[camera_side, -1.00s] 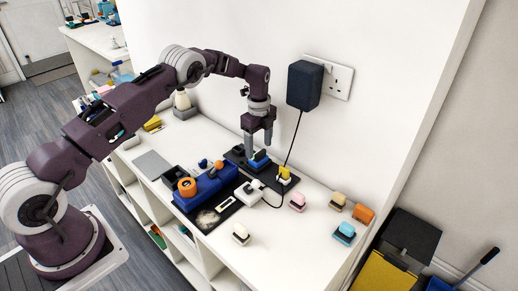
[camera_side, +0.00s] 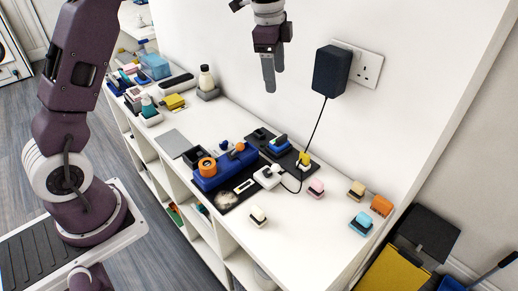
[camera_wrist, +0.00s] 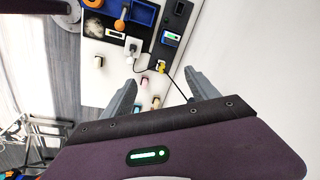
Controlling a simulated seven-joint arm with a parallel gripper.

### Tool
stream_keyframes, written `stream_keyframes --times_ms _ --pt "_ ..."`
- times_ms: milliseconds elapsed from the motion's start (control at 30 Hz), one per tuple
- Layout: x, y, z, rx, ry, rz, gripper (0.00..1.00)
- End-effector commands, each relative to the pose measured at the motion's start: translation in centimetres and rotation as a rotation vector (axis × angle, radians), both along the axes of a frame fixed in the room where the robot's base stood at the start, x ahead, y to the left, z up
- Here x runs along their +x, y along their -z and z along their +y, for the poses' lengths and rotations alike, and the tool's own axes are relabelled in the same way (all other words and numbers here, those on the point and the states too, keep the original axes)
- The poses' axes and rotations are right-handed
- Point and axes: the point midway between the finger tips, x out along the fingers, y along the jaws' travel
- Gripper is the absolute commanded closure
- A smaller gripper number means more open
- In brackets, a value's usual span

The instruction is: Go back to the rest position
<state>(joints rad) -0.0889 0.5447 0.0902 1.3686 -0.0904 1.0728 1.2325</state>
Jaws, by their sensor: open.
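My gripper (camera_side: 269,78) hangs in the air above the white counter (camera_side: 300,225), in front of the wall, with its fingers pointing down. In the wrist view its two fingers (camera_wrist: 160,82) are apart with nothing held between them. A small blue-and-black item (camera_side: 278,145) sits on a black base on the counter, well below my gripper. It also shows at the top of the wrist view (camera_wrist: 170,37).
A blue holder (camera_side: 222,172) with orange parts stands beside a white plug block (camera_side: 267,177) and a yellow plug (camera_side: 304,160). Several small coloured blocks lie to the right. A black charger (camera_side: 331,72) with a hanging cable is in the wall socket (camera_side: 366,66).

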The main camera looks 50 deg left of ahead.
Motion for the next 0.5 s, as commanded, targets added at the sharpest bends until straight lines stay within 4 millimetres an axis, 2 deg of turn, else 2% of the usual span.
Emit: stream_keyframes --times_ms 33,100,167,200,300,400,500 --pt "-2.9 -3.2 -1.0 -0.018 -0.091 -0.039 0.31" --pt "-7.6 -6.5 -2.3 -0.056 -0.242 -0.085 0.31" --pt "-12.0 -8.4 -3.3 -0.091 -0.367 -0.123 0.31" --pt "-14.9 -9.2 -3.9 -0.117 -0.449 -0.149 0.31" --pt "-22.2 -9.6 -5.2 -0.187 -0.644 -0.208 0.31" --pt "-27.9 -8.2 -5.8 -0.25 -0.804 -0.255 0.31" --pt "-31.4 -6.5 -6.1 -0.297 -0.914 -0.284 0.31"
